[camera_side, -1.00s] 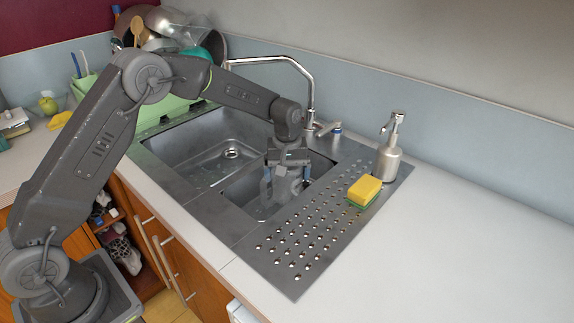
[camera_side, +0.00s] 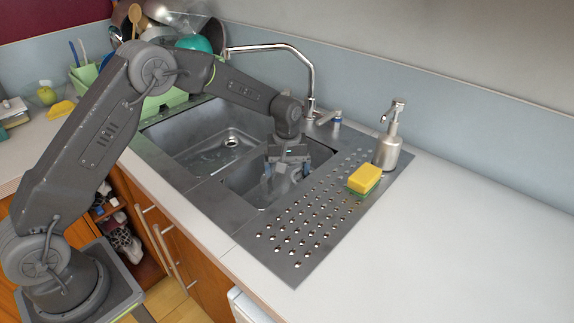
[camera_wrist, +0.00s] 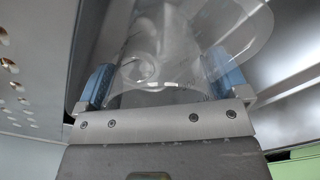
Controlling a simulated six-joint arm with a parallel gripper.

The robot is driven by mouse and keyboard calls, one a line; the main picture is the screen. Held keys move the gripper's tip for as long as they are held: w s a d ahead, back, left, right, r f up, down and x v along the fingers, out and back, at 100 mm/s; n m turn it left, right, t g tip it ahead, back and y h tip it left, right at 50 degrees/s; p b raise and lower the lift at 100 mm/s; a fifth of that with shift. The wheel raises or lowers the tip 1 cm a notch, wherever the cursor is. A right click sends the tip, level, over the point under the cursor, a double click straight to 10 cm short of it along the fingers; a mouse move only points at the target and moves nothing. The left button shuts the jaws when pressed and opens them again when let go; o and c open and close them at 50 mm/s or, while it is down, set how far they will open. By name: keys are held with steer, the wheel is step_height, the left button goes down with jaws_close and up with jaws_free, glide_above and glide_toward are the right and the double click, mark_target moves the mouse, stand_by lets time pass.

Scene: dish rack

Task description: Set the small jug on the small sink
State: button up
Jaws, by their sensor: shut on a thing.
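The small jug (camera_wrist: 160,45) is clear, see-through glass. In the wrist view it fills the space between the two blue finger pads of my gripper (camera_wrist: 166,85), which is shut on it. In the side view my gripper (camera_side: 287,171) points down over the small sink (camera_side: 240,180), the right-hand metal basin. The jug can hardly be made out there against the metal. I cannot tell whether its base touches the sink floor.
The large basin (camera_side: 190,150) lies to the left, with a tap (camera_side: 311,75) behind. A perforated drainboard (camera_side: 300,230) on the right holds a yellow-green sponge (camera_side: 364,179) and a soap dispenser (camera_side: 388,150). The counter further right is clear.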

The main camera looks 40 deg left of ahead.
steer(key=shift+f, duration=0.35)
stand_by(0.4)
steer(key=o, duration=0.7)
steer(key=shift+c, duration=0.2)
step_height(320, 180, up, 14)
steer(key=shift+f, duration=0.1)
jaws_close()
stand_by(1.0)
stand_by(0.5)
